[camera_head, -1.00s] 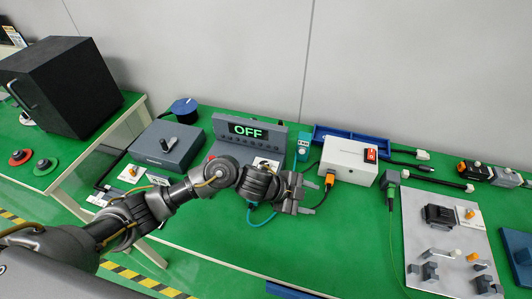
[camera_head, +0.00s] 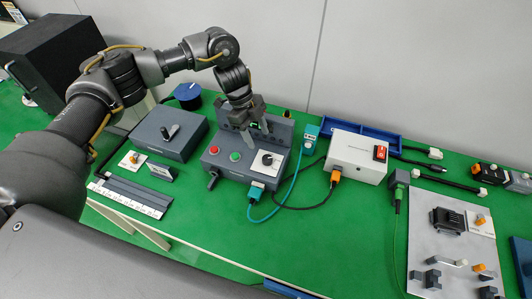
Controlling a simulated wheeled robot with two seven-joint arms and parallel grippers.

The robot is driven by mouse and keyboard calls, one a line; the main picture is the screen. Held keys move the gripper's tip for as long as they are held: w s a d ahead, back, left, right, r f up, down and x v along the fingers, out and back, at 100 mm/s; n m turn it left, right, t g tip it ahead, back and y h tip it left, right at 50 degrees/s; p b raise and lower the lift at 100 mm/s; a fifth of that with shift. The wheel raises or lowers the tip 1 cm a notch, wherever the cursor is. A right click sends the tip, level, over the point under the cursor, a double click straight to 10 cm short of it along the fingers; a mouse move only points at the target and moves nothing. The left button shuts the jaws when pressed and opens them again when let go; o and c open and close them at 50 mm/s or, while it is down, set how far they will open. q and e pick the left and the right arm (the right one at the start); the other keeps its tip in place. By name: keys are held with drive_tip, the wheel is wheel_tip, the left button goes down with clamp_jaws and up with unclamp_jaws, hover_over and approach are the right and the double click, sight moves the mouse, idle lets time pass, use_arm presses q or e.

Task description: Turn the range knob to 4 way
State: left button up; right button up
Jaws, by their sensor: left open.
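A grey control box (camera_head: 225,165) stands on the green bench, with a red and a green button on its sloped front. A black rotary knob (camera_head: 267,159) sits on a white dial plate at its right side; the dial marks are too small to read. I cannot tell from labels which is the range knob. My left gripper (camera_head: 256,134) is open and empty, pointing down above the control box, just behind and above the white dial. It covers most of the display. My right gripper is not in view.
A teal cable runs from the control box's front to a teal device (camera_head: 310,134). A white box (camera_head: 355,157) with a red switch and a blue tray (camera_head: 362,134) stand to the right. A metal plate (camera_head: 420,230) with fixtures lies at far right. Green bench in front is clear.

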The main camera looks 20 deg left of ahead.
sight(267, 158)
use_arm(q)
drive_tip(key=p+x, duration=0.2)
drive_tip(key=x, duration=0.6)
drive_tip(key=shift+f, duration=0.1)
drive_tip(key=shift+d+f, duration=0.15)
drive_tip(key=shift+f, duration=0.25)
drive_tip(key=c, duration=1)
